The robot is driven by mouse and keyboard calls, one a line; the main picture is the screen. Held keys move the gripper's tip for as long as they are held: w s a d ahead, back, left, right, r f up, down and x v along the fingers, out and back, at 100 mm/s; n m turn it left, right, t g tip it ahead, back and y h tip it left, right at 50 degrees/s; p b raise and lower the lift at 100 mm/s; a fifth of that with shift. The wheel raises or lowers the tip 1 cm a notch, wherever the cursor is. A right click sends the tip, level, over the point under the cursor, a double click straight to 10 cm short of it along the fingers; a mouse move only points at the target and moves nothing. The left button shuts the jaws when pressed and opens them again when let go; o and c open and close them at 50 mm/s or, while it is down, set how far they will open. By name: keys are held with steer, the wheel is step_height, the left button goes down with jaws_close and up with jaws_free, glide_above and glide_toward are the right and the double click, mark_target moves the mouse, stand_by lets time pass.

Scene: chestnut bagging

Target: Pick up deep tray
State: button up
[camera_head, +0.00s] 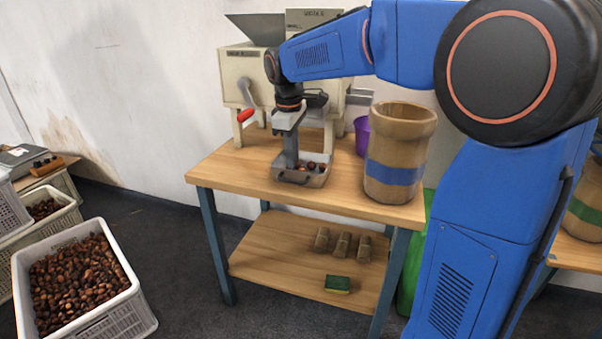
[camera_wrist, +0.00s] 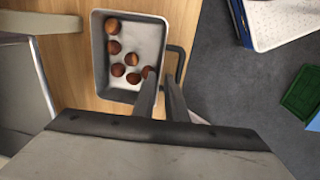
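The deep tray (camera_head: 316,182) is grey, with a dark handle on its near side, and sits on the upper wooden tabletop. In the wrist view the tray (camera_wrist: 146,38) shows a pale floor with several brown chestnuts (camera_wrist: 132,59) in it. Its dark handle (camera_wrist: 180,62) sticks out to the right. My gripper (camera_head: 291,160) points down at the tray. In the wrist view its fingers (camera_wrist: 162,80) are close together with a narrow gap, at the tray's right wall beside the handle. I cannot tell whether they clamp the wall or handle.
A cream machine (camera_head: 236,72) with a red-handled crank stands behind the tray. A brown container with a blue band (camera_head: 393,175) and a purple bucket (camera_head: 362,135) stand to the right. The lower shelf holds small bundles and a green sponge (camera_head: 338,284). Chestnut crates (camera_head: 120,320) stand at left.

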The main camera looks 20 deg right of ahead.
steer(key=shift+d+f, duration=0.2)
steer(key=shift+f, duration=1.1)
steer(key=shift+d+f, duration=0.2)
steer(key=shift+f, duration=1.05)
jaws_close()
steer(key=shift+w+r, duration=0.1)
